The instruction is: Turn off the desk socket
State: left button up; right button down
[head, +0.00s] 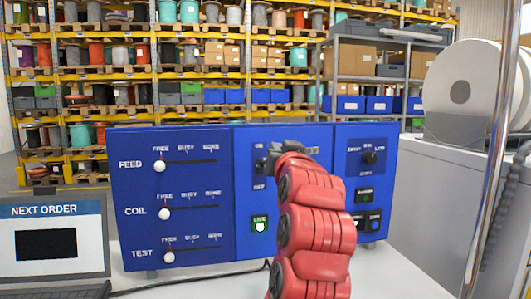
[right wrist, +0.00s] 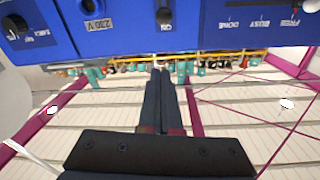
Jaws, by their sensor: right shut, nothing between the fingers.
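A blue control box (head: 180,135) stands on the desk. Its middle panel has a black switch (head: 261,166) between an ON label above and an OFF label below. Below it a LIVE lamp (head: 260,225) glows green. My right gripper (right wrist: 157,70) is shut and empty, its fingers pointing toward the box. In the head view my red right arm covers part of the middle panel, and the fingertips are mostly hidden. In the right wrist view the box is upside down, with the switch (right wrist: 165,15) close to the ON label and a 230 V label beside it.
The left panel has FEED, COIL and TEST sliders with white knobs (head: 164,214). The right panel has a rotary knob (head: 369,158) and small buttons. A laptop (head: 50,245) reading NEXT ORDER stands at left. A grey cabinet (head: 430,190) and metal pole (head: 492,150) are at right.

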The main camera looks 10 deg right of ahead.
jog(key=p, duration=0.6)
send_over(262, 165)
jog(key=d, duration=0.2)
jog(key=shift+a, duration=0.15)
jog(key=f, duration=0.3)
jog(key=shift+s+a, duration=0.2)
jog(key=shift+s, duration=0.2)
